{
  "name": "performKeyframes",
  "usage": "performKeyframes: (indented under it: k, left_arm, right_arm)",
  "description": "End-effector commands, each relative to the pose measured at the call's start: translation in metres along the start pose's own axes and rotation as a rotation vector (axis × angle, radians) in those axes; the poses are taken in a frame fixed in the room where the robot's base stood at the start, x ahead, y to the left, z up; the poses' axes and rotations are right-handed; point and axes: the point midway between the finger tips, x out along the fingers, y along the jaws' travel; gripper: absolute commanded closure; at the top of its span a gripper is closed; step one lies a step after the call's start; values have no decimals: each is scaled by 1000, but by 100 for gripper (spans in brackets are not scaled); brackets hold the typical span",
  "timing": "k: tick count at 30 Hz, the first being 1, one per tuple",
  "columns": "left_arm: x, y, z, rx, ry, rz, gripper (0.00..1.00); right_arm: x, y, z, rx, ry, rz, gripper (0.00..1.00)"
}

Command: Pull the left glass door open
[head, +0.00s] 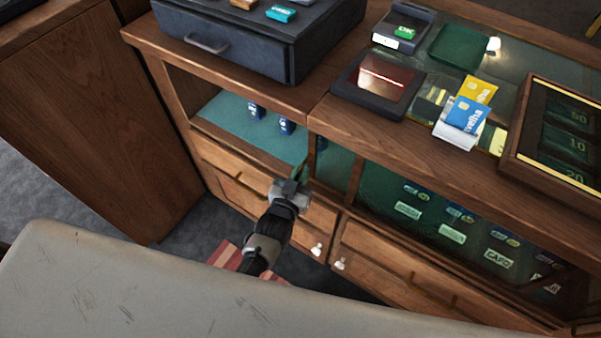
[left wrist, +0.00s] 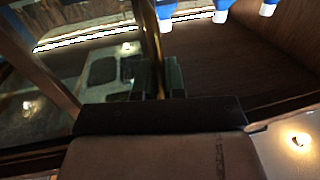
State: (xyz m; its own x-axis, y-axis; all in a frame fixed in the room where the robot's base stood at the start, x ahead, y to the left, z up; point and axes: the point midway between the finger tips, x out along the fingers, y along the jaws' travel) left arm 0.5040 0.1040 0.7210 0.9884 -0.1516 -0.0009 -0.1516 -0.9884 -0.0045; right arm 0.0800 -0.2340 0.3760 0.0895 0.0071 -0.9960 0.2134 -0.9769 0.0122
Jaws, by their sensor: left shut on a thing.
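The left glass door shows in the left wrist view as a dark, reflective pane (left wrist: 60,80) left of a narrow brass-coloured upright strip (left wrist: 149,35). My left gripper (head: 299,174) is at the front of the wooden display counter, near the middle post. In the left wrist view its fingers (left wrist: 156,78) are shut around the strip. To the right of the strip the brown cabinet inside shows, with blue-and-white items. In the head view the gripper hides part of the door edge, and I cannot tell how far the door stands open. My right gripper is out of view.
Wooden drawers with white knobs (head: 317,249) lie below the glass. Two small blue items (head: 286,125) stand on the left teal shelf. A pale surface (head: 150,290) fills the foreground.

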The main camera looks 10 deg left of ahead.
Motion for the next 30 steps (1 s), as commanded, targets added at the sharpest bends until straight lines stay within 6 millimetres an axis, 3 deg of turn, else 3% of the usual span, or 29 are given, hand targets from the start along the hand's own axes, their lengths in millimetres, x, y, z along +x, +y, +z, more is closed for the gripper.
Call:
performKeyframes:
  k: [11,12,16,25,30]
  left_arm:
    - [0,0,0,1,1,0,100]
    - [0,0,0,1,1,0,87]
    - [0,0,0,1,1,0,67]
    - [-2,0,0,0,0,0,66]
    - [-21,0,1,1,-3,0,66]
  right_arm:
    - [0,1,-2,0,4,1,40]
    - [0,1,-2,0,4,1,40]
    - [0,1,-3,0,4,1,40]
    - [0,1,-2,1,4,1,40]
    - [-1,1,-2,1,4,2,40]
